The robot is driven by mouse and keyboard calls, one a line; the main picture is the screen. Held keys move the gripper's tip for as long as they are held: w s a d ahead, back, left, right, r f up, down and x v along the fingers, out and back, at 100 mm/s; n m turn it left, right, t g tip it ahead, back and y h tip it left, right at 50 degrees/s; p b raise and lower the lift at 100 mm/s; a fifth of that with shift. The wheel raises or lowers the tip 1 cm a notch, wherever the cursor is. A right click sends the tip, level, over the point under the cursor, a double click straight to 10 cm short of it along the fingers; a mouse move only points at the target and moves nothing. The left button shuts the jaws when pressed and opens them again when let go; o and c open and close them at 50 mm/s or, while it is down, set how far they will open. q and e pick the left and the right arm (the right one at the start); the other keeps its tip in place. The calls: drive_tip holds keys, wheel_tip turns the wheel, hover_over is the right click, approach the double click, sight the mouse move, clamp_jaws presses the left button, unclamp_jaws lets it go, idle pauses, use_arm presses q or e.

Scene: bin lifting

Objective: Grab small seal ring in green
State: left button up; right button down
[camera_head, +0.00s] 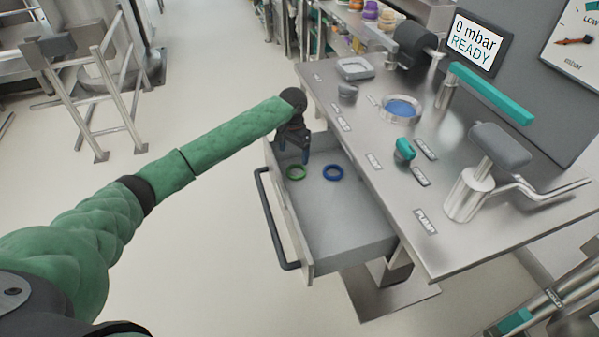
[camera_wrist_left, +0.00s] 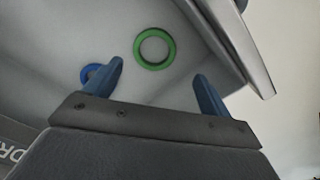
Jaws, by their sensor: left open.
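The small green seal ring (camera_head: 296,172) lies flat in the open drawer (camera_head: 345,225), near its far end and close to the front wall. In the left wrist view the green ring (camera_wrist_left: 154,49) shows ahead of the fingertips, between their lines. My left gripper (camera_head: 293,158) is open and empty, above the far end of the drawer, a little beyond the green ring in the head view. In the left wrist view its two blue fingers (camera_wrist_left: 160,82) are spread apart. A blue ring (camera_head: 333,173) lies to the right of the green one. My right gripper is not in view.
The drawer has a dark handle (camera_head: 268,220) and sits under a steel worktop (camera_head: 400,170). The worktop carries a teal knob (camera_head: 404,149), a round dish (camera_head: 401,108) and a teal lever (camera_head: 490,92). The drawer's near part is empty.

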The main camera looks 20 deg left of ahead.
sight(295, 174)
use_arm(q)
drive_tip(key=shift+s+d+f, duration=0.1)
drive_tip(key=shift+f, duration=1.1)
drive_tip(key=shift+s+d+f, duration=0.15)
drive_tip(key=shift+f, duration=1.1)
drive_tip(key=shift+s+d+f, duration=0.1)
drive_tip(key=shift+f, duration=1.1)
drive_tip(key=c, duration=1.1)
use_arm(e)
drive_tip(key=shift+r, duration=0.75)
